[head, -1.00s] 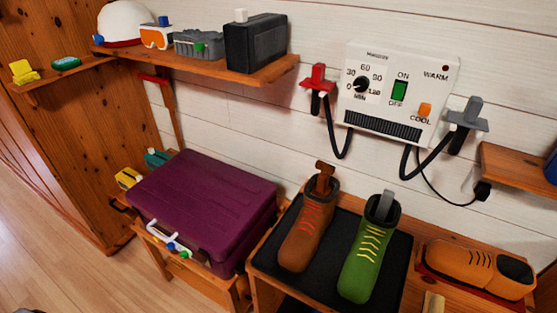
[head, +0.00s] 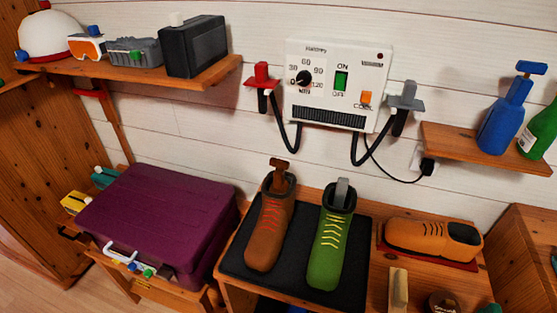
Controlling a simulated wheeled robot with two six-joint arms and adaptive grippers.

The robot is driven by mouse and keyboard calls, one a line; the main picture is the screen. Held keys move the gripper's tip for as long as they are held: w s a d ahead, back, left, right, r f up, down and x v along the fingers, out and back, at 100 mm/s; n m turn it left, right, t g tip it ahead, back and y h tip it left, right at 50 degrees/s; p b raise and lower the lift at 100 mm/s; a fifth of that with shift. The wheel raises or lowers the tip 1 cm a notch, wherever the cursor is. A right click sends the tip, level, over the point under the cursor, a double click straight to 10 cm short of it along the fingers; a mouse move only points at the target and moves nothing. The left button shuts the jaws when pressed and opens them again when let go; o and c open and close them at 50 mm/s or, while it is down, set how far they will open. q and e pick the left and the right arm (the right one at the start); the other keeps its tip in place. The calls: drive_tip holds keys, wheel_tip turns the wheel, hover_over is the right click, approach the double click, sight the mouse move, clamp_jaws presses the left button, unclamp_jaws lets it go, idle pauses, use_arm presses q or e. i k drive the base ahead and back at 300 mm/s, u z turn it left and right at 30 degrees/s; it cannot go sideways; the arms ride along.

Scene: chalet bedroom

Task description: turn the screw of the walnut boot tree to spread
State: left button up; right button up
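A brown boot (head: 270,228) with red laces stands on a black mat on the wooden bench. A dark-brown T-shaped handle (head: 279,166) sticks up out of its top; it looks like the walnut boot tree, whose lower part is hidden inside the boot. A green boot (head: 328,245) with yellow laces stands to its right, with a grey upright piece (head: 342,190) in its opening. Neither of my grippers shows in the head view.
A white dryer panel (head: 338,85) hangs on the wall above, with red (head: 262,78) and grey (head: 406,96) hose nozzles. A purple suitcase (head: 158,220) lies left. An orange shoe (head: 430,238) and a wooden block (head: 398,288) are right. A blue bottle (head: 504,122) stands on the right shelf.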

sight(284, 165)
drive_tip(key=k, duration=0.6)
drive_tip(key=z, duration=0.25)
drive_tip(key=i, duration=1.1)
drive_tip(key=z, duration=0.45)
